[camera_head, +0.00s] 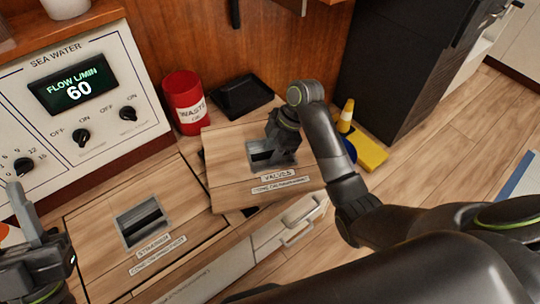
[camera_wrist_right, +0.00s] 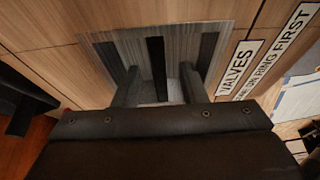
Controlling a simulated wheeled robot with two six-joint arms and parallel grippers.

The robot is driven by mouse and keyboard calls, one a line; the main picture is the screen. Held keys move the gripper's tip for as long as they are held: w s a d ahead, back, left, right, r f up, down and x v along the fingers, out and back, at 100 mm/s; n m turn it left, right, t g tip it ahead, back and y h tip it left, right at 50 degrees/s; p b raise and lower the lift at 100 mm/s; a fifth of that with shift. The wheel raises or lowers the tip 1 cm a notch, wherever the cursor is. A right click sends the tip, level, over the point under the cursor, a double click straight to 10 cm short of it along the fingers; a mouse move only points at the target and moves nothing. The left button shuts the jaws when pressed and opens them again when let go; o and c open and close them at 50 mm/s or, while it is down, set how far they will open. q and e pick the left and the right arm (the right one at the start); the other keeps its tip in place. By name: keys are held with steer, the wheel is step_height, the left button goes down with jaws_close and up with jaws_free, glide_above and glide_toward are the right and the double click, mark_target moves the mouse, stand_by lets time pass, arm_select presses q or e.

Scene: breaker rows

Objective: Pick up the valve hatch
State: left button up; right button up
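The valve hatch (camera_head: 228,165) is a square wooden panel with a metal recessed grip and a "VALVES" label (camera_head: 278,175). It sits askew over the counter's right end, with dark gaps along its left and front edges, and looks raised. My right gripper (camera_head: 272,150) reaches into its recess. In the wrist view my right gripper (camera_wrist_right: 160,85) has its fingers down in the recess, one on each side of the dark middle bar (camera_wrist_right: 156,58); their contact is hard to see.
The strainer hatch (camera_head: 105,215) lies flat in the counter to the left. A red waste can (camera_head: 184,100) and black tray (camera_head: 243,95) stand behind. A sea water panel (camera_head: 90,90) rises at left. A yellow wet-floor sign (camera_head: 366,152) and black cabinet (camera_head: 400,65) are to the right.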

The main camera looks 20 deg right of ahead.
steer(key=shift+f+p, duration=0.25)
steer(key=shift+p, duration=0.1)
stand_by(0.6)
jaws_close()
stand_by(1.1)
steer(key=shift+w+r, duration=0.1)
